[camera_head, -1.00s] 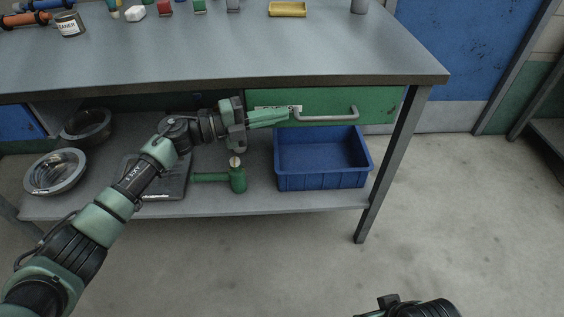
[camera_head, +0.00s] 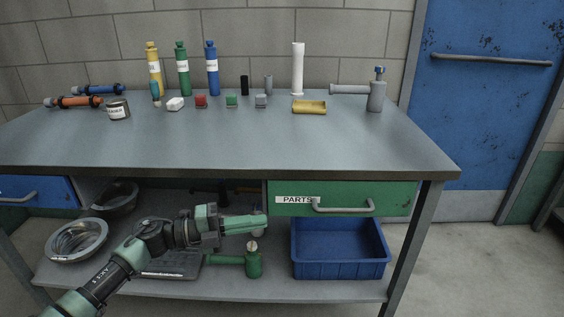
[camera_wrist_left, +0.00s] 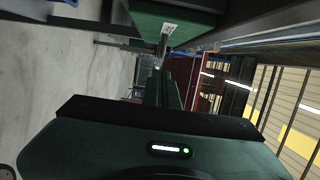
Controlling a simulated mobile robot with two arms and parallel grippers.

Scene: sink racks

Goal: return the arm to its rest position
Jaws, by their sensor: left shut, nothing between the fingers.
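My left arm comes in from the lower left of the head view. Its gripper (camera_head: 244,224) is shut and empty, in front of the table's lower part. Its fingers point right, just left of and below the green PARTS drawer (camera_head: 390,196), whose front looks flush with the table. In the left wrist view the gripper body fills the bottom, with the fingers (camera_wrist_left: 168,88) reaching away from the camera. My right gripper is not in the head view now.
The lower shelf holds metal bowls (camera_head: 75,241), a green mallet-like tool (camera_head: 253,262) and a blue bin (camera_head: 340,270). Floor right of the table is clear.

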